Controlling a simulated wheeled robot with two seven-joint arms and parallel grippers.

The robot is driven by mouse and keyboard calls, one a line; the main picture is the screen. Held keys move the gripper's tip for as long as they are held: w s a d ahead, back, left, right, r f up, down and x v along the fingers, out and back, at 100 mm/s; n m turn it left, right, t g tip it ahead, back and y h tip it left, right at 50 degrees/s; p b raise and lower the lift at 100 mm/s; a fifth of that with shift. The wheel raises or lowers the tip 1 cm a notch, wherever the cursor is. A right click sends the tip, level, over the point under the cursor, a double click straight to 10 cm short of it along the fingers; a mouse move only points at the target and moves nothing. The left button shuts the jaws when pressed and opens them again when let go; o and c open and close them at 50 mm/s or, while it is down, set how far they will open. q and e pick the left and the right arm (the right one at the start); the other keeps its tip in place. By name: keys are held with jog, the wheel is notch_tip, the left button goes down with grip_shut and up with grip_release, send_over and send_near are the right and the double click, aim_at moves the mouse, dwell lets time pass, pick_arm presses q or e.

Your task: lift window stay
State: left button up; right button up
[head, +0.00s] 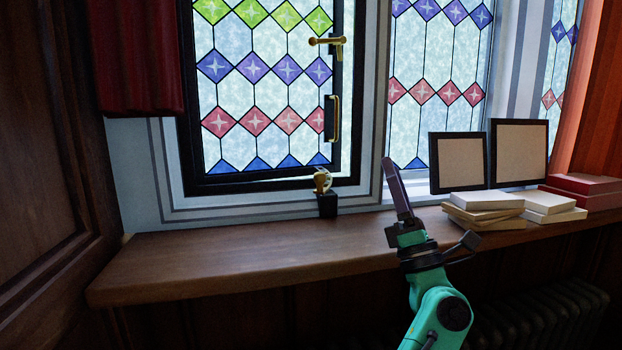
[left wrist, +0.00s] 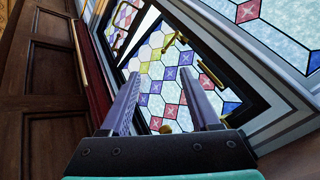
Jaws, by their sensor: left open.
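The stained-glass window (head: 266,186) has a black frame and a brass-coloured fitting, which I take to be the window stay (head: 322,181), at its lower right corner. This fitting sits above a small black block (head: 328,205) near the sill. My left gripper (head: 390,166) is to the right of the fitting and apart from it, pointing up. In the left wrist view the two fingers (left wrist: 160,82) stand wide apart with nothing gripped. A small yellowish rounded piece (left wrist: 167,127) shows between them, partly hidden; I cannot tell if it is the stay. My right gripper is not in view.
A brass handle (head: 327,41) and a dark upright pull (head: 332,118) are on the window's right side. Two framed boards (head: 458,162) and several stacked books (head: 486,201) stand on the right of the wooden sill (head: 220,256). The sill's left part is clear. A red curtain (head: 137,60) hangs left.

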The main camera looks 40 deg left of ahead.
pick_arm(q)
jog(key=s+a+n+g+h+p, duration=0.1)
jog(key=a+n+g+h+p, duration=0.1)
jog(key=a+n+g, duration=0.4)
jog(key=s+a+f+n+g+h+p, duration=0.1)
jog(key=a+n+g+h, duration=0.4)
jog(key=a, duration=0.6)
jog(key=s+n+g+p, duration=0.1)
jog(key=n+g+p, duration=0.1)
jog(key=n, duration=0.1)
jog(key=shift+s+a+f+n, duration=0.15)
jog(key=shift+a+f+n, duration=0.05)
jog(key=shift+f+n, duration=0.1)
grip_shut()
